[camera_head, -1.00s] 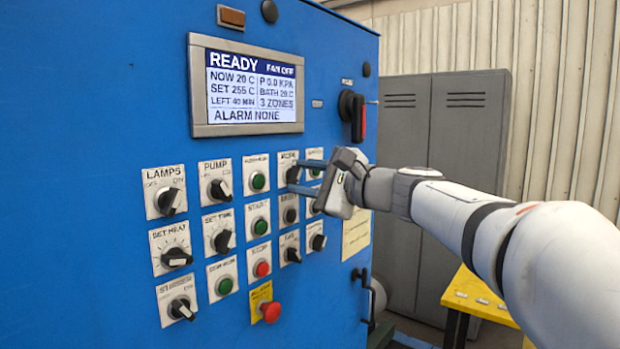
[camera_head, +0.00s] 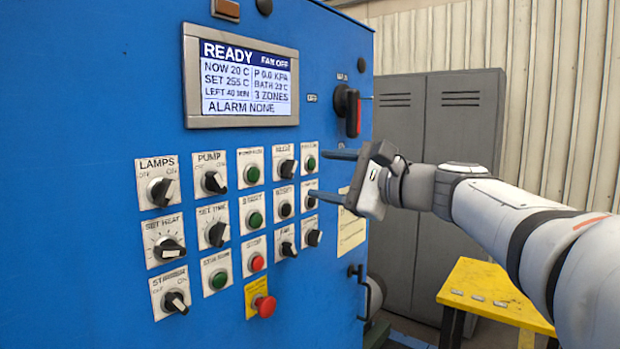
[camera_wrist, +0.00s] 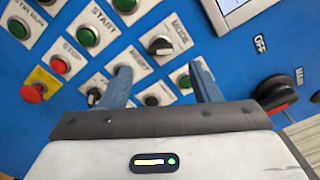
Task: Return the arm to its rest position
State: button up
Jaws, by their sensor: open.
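My gripper (camera_head: 332,174) is open and empty in the head view. Its two blue-grey fingers point left at the right-hand columns of the blue control panel (camera_head: 90,90). My arm reaches in from the right. In the wrist view my gripper (camera_wrist: 163,84) shows its two fingers spread apart, with nothing between them but panel controls behind. The MODE knob (camera_wrist: 160,45) lies beyond the fingertips, and it also shows in the head view (camera_head: 286,166) left of the gripper, apart from it. The fingers partly cover some right-column controls.
The screen (camera_head: 240,78) reads READY, FAN OFF, ALARM NONE. A red and black rotary switch (camera_head: 350,110) sticks out above my gripper. A red emergency button (camera_head: 264,306) is low on the panel. Grey lockers (camera_head: 460,120) stand behind. A yellow table (camera_head: 495,290) is below my arm.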

jog(key=shift+s+d, duration=0.4)
jog(key=shift+d, duration=0.1)
jog(key=s+f+n+g+h, duration=0.2)
jog(key=f, duration=0.5)
jog(key=s+f+n+g+h, duration=0.1)
jog(key=s+f+h, duration=0.15)
jog(key=f, duration=0.55)
jog(key=s+d+f+n+g+h, duration=0.2)
jog(key=s+d+f+n+h, duration=0.3)
jog(key=s+f, duration=0.3)
jog(key=s+d+f+n+g+h, duration=0.3)
jog(key=s+f, duration=0.5)
jog(key=f, duration=0.7)
jog(key=d+n+h, duration=0.1)
jog(key=d+n, duration=0.1)
jog(key=shift+s+d+f+n+h, duration=0.2)
jog(key=shift+f+n+h, duration=0.05)
jog(key=shift+n+h, duration=0.15)
